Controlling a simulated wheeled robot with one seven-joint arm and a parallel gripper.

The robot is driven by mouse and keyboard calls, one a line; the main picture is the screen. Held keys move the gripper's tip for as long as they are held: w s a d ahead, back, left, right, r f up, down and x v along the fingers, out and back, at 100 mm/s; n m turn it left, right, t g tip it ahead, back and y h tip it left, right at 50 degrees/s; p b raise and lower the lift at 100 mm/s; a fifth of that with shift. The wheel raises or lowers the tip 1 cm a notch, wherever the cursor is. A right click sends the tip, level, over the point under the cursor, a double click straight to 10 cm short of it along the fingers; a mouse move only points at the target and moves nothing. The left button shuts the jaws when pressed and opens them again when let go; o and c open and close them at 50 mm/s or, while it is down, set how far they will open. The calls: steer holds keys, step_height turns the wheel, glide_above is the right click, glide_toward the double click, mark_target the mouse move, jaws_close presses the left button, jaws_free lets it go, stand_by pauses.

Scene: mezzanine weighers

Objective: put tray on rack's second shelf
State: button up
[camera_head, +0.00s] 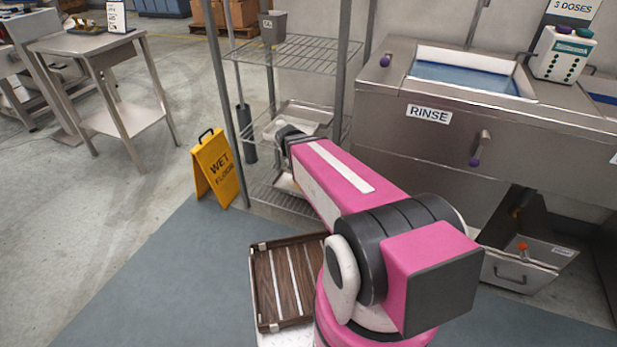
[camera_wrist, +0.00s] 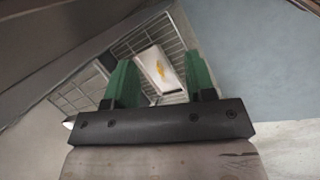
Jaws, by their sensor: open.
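The wire rack (camera_head: 307,52) stands at the centre of the head view, with several wire shelves. A shallow metal tray (camera_head: 303,113) rests on its middle shelf, behind my wrist and partly hidden by it. My arm reaches into the rack; its fingers are hidden in the head view. In the wrist view my gripper (camera_wrist: 158,62) has two green fingers spread apart with nothing held.
A grey bin (camera_head: 272,27) stands on the top shelf. A yellow wet-floor sign (camera_head: 214,167) stands left of the rack. The steel rinse sink (camera_head: 440,130) is close on the right. A brown slatted tray (camera_head: 288,283) lies below my arm.

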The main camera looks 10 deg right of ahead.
steer(key=s+r+m+y, duration=0.2)
steer(key=s+m+y, duration=0.2)
steer(key=s+m, duration=0.1)
steer(key=shift+s+a+m+t, duration=0.3)
steer(key=shift+m, duration=0.1)
